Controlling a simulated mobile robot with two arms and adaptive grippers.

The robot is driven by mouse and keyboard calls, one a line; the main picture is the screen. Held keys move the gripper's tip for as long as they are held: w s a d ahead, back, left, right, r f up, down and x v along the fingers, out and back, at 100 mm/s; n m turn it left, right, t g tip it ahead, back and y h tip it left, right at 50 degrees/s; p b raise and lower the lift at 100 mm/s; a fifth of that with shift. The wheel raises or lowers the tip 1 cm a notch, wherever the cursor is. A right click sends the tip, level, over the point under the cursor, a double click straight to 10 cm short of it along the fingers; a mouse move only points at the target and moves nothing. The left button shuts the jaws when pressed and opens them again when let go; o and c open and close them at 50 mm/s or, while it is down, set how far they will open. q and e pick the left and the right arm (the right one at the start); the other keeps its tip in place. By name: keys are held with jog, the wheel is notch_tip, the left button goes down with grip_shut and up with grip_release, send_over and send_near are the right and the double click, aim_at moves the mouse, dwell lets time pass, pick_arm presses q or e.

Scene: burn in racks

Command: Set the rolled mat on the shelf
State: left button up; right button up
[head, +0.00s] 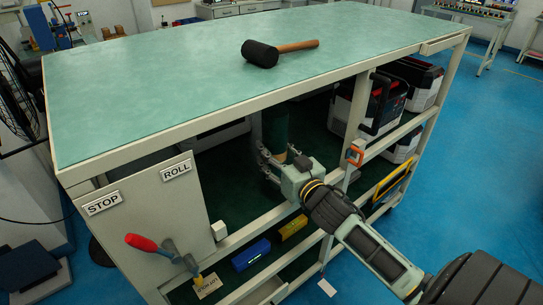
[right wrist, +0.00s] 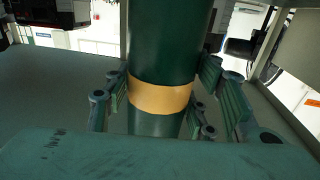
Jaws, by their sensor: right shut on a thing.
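The rolled mat (head: 275,128) is a dark green upright cylinder, partly hidden by the tabletop edge and my gripper. It also shows in the right wrist view (right wrist: 165,45), with a tan band (right wrist: 160,97) around it. My right gripper (head: 270,166) reaches in under the tabletop from the front right and is shut on the mat. Its fingers lie on both sides of the mat near the band. The dark green shelf (head: 312,142) lies below the tabletop. I cannot tell whether the mat's lower end touches it. My left gripper is not in view.
A black mallet (head: 262,54) lies on the green tabletop (head: 170,75). Power-supply-like boxes (head: 378,108) stand on the shelf at right. A post (head: 357,110) and the front rail (head: 252,232) border the opening. Blue (head: 251,255) and yellow (head: 293,227) boxes sit lower down.

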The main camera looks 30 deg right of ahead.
jog(key=shift+w+r, duration=0.2)
jog(key=shift+w, duration=0.85)
notch_tip(320, 180, down, 4)
jog(key=shift+w+r, duration=0.1)
jog(key=shift+r, duration=0.05)
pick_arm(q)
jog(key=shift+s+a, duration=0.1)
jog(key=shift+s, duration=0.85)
pick_arm(e)
jog(key=o, duration=1.2)
jog(key=shift+f, duration=0.25)
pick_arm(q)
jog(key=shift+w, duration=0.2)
pick_arm(e)
jog(key=o, duration=0.5)
